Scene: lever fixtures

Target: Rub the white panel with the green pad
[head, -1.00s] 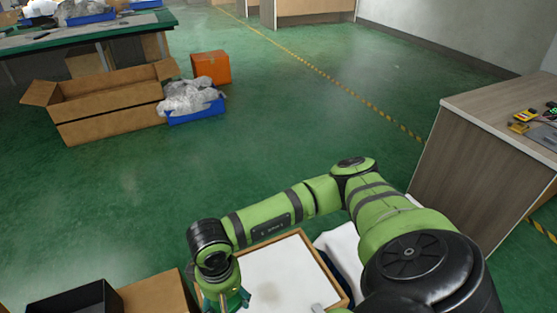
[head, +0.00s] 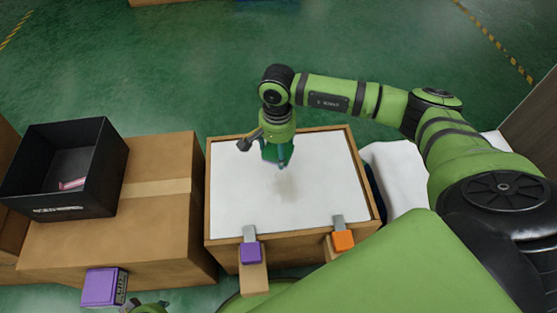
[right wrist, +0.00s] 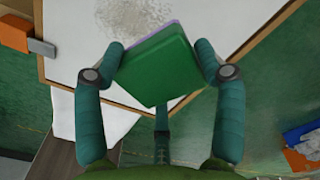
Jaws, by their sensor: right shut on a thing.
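The white panel (head: 325,190) lies in a wooden frame in the head view, with a grey-brown smudge near its middle. The smudge also shows at the top of the right wrist view. My right gripper (head: 278,160) is over the panel, just behind and left of the smudge. In the right wrist view its fingers (right wrist: 160,66) are shut on the green pad (right wrist: 157,66), which has a thin lilac edge. I cannot tell whether the pad touches the panel. Only a bit of my left wrist shows at the bottom edge; its gripper is out of frame.
A purple clamp (head: 250,252) and an orange clamp (head: 343,240) sit on the panel's near edge. At left, a cardboard box (head: 155,232) carries an open black bin (head: 92,195). A purple block (head: 102,287) is at the box's near edge. White cloth (head: 400,185) lies at right.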

